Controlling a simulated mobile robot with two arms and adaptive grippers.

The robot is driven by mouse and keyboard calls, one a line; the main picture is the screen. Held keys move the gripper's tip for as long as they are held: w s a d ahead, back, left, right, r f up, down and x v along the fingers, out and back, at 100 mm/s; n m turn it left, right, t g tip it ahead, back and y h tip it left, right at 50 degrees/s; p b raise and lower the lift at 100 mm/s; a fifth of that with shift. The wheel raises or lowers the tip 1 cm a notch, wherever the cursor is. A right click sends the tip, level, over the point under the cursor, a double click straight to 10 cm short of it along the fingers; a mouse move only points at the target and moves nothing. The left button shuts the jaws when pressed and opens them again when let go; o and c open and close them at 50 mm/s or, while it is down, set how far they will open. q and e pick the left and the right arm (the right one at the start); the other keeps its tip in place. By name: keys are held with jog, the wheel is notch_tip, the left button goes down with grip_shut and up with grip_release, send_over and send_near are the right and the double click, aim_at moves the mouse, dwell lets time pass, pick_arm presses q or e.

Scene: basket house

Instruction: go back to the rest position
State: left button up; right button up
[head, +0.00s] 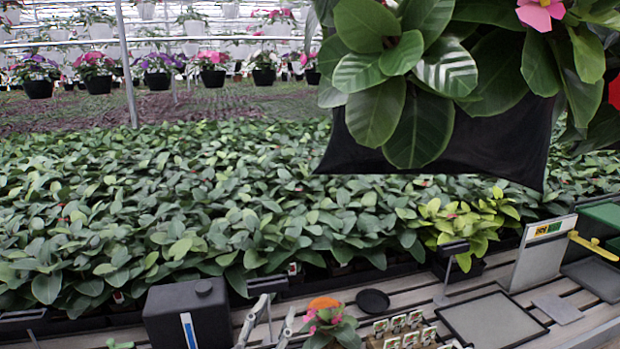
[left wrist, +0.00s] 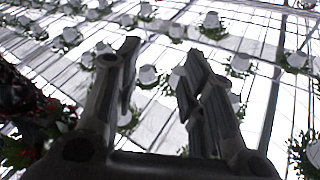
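My left gripper (head: 274,314) shows at the bottom of the head view, between a black canister and a small potted plant with pink flowers and an orange top. Its fingers point up. In the left wrist view the two fingers (left wrist: 158,72) stand apart with nothing between them, so it is open and empty. Behind them that view shows a bright roof with hanging white pots.
A black canister (head: 188,315) and the small flowering plant (head: 331,325) flank the gripper. A slatted bench (head: 400,297) holds a dark dish (head: 373,301) and a grey tray (head: 492,321). Dense green plants (head: 180,205) lie behind. A hanging plant (head: 435,75) fills the upper right.

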pick_arm(q)
jog(key=s+a+f+n+g+y, duration=0.3)
jog(key=s+a+f+g+y, duration=0.15)
jog(key=a+f, duration=0.3)
jog(key=s+a+f+n+g+y, duration=0.35)
jog(key=s+a+f, duration=0.25)
jog(key=f, duration=0.3)
jog(key=s+f+m+g+h, duration=0.1)
jog(key=s+f+g, duration=0.3)
jog(key=s, duration=0.5)
jog(key=s+f+g+h, duration=0.1)
jog(key=s+f+g, duration=0.3)
jog(key=s, duration=0.6)
notch_tip(320, 180, down, 24)
jog(key=g, duration=0.1)
jog(key=s+a+f+g, duration=0.1)
jog(key=s+a+f, duration=0.2)
jog(key=s+f, duration=1.4)
jog(key=shift+s+f+m+g, duration=0.25)
jog(key=shift+f+m+g, duration=0.15)
jog(key=shift+f, duration=0.2)
jog(key=shift+a, duration=0.1)
dwell(0.9)
